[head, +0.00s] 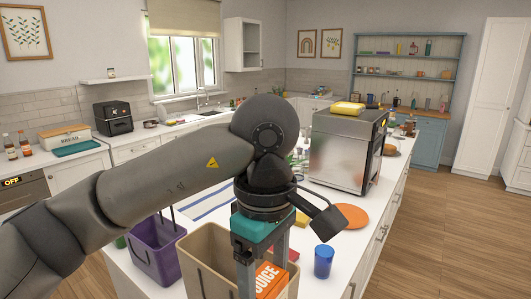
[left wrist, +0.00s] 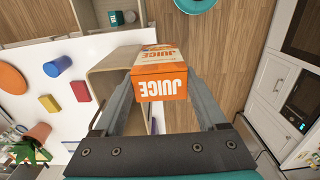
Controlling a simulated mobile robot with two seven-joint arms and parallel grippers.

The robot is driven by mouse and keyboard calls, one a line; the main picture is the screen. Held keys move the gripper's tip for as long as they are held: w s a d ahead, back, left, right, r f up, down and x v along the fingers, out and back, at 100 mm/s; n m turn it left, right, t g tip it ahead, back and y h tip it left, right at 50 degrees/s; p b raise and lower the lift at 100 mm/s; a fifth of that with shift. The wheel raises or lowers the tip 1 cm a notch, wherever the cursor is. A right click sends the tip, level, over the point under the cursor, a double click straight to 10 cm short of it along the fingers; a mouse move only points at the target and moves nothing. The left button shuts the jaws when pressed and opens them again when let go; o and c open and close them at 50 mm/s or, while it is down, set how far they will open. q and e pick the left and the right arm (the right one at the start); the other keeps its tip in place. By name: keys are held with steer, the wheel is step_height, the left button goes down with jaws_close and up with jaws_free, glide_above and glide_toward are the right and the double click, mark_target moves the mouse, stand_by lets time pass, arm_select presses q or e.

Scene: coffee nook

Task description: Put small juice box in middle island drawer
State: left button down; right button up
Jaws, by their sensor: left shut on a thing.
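The juice box is an orange carton with white JUICE lettering (head: 270,283), and it also shows in the left wrist view (left wrist: 160,86). My left gripper (head: 264,272) points down and is shut on its sides; the fingers show on both sides of the box in the left wrist view (left wrist: 160,92). The box is by a tan open bin (head: 203,268); I cannot tell whether it is inside the rim or above it. In the left wrist view, what looks like an open drawer (left wrist: 75,22) with teal items in it is at the top left. My right gripper is not in view.
The white island top holds a purple bin (head: 150,258), a blue cup (head: 323,262), an orange plate (head: 352,215) and a steel oven (head: 340,155). Small red and yellow blocks lie near the cup. Wooden floor is clear to the right.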

arm_select(q)
steer(key=shift+s+a+f+b, duration=0.4)
steer(key=shift+f+b, duration=0.15)
steer(key=shift+f, duration=0.05)
steer(key=w+a+f+m+b, duration=0.1)
steer(key=a+f+m+b, duration=0.4)
steer(key=a+f+b, duration=0.4)
steer(key=w+a+f+m+b, duration=0.2)
steer(key=a+f+m+b, duration=0.4)
steer(key=f, duration=0.6)
steer(key=s+f, duration=0.1)
steer(key=s+f+b, duration=0.1)
steer(key=f, duration=0.1)
steer(key=s+f, duration=0.1)
steer(key=s, duration=0.1)
steer(key=shift+d+f, duration=0.2)
steer(key=shift+d, duration=0.1)
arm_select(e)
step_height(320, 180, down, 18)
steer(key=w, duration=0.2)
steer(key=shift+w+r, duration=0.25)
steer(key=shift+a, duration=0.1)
